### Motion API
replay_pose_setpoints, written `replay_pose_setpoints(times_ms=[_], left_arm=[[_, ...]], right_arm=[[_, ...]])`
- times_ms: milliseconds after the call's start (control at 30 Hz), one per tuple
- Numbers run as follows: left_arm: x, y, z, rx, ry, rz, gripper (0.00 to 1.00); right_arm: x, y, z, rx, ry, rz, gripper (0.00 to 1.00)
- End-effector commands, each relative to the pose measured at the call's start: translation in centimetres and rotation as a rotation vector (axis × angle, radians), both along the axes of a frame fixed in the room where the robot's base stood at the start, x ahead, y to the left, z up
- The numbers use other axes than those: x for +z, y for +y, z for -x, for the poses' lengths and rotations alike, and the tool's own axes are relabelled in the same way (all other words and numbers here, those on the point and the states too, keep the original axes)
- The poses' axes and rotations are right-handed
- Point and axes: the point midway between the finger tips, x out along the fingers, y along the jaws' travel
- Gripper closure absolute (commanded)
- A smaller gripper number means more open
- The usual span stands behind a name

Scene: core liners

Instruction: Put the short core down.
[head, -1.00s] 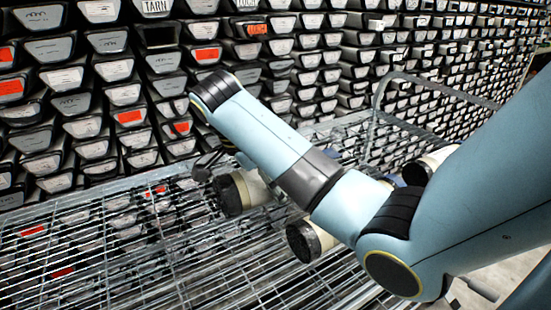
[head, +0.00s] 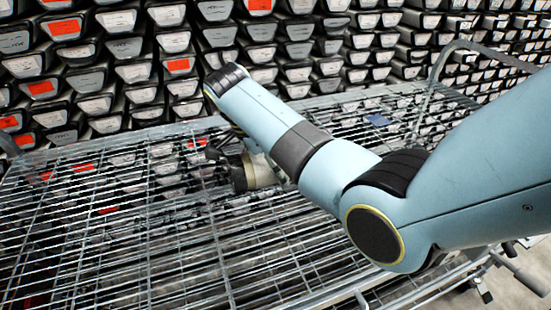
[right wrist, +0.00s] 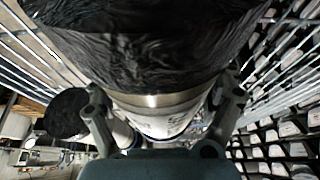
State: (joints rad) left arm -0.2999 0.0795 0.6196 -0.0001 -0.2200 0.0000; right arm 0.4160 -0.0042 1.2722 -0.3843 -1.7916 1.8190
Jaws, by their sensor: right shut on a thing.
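The core in my right gripper is a pale tube with a dark, rough end (head: 252,172) in the head view, over the wire shelf (head: 150,235). I cannot tell whether it touches the wires. In the right wrist view the core (right wrist: 150,60) fills the top, with a metal-looking band below its dark part. My right gripper (head: 226,150) has its fingers on both sides of the core and is shut on it; my own arm hides part of the grip. A second dark-ended core (right wrist: 66,113) shows at the left of the wrist view. My left gripper is not in view.
A rack of dark trays with white and orange labels (head: 125,48) stands behind the shelf. A metal rail (head: 440,70) rises at the right end. A small blue item (head: 379,120) lies near the back right. The shelf's left and front wires are bare.

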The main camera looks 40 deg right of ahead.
Motion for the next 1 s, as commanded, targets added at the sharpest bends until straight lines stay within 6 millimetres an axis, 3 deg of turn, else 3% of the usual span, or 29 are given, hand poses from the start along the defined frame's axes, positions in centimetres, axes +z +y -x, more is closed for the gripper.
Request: replay_pose_setpoints(times_ms=[200, 233, 333, 767, 1000], left_arm=[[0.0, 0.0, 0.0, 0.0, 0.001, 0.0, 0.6], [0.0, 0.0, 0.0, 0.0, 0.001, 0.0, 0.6], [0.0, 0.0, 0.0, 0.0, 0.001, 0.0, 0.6], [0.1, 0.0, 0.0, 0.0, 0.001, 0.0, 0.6], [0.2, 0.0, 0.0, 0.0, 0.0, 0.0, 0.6]], right_arm=[[0.1, -0.1, -0.1, -0.001, -0.003, 0.001, 0.74], [-0.1, 0.0, 0.0, 0.0, 0.0, 0.0, 0.15], [-0.1, 0.0, 0.0, 0.0, 0.0, 0.0, 0.02], [0.6, 0.2, -0.1, 0.001, -0.002, -0.001, 0.0], [4.9, 2.0, -0.8, 0.002, -0.006, -0.002, 0.0]])
